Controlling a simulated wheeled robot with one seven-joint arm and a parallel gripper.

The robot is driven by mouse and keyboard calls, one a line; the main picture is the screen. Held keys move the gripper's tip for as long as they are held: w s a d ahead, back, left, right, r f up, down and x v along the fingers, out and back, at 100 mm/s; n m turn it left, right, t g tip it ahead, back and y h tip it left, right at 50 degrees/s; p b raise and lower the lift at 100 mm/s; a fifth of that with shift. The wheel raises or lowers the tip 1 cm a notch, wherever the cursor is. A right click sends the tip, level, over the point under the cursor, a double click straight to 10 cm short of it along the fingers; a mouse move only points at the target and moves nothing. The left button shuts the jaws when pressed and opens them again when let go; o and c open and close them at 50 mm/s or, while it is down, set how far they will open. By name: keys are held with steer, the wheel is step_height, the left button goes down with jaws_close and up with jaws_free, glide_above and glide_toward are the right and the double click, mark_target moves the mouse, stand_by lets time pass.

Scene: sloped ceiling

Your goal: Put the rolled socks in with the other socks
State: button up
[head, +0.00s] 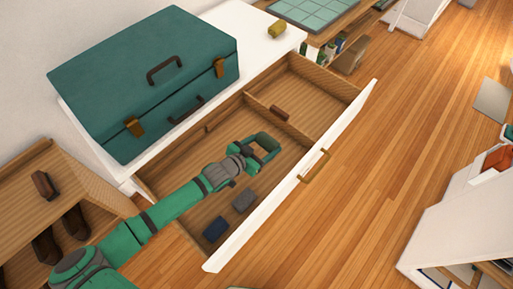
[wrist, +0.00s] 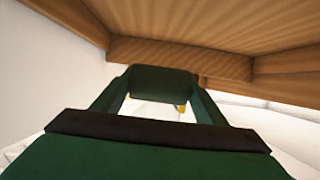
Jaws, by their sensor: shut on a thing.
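My gripper (head: 264,147) is over the large near compartment of the open drawer (head: 335,127), close to its divider. It is shut on a dark green thing, which looks like the rolled socks (wrist: 163,82), between the fingertips in the wrist view. Its shape is hard to part from the green fingers in the head view. A grey sock roll (head: 243,200) and a navy sock roll (head: 214,229) lie on the floor of that compartment, nearer the bottom of the picture. The gripper is apart from both rolls.
A teal case (head: 150,80) stands on the white dresser top (head: 245,30) behind the drawer. The drawer's far compartment looks empty. Wooden floor (head: 400,110) lies clear to the right.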

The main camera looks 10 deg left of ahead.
steer(key=shift+f, duration=4.15)
steer(key=o, duration=1.1)
steer(key=shift+c, duration=0.2)
steer(key=v, duration=1.2)
steer(key=shift+a, duration=0.1)
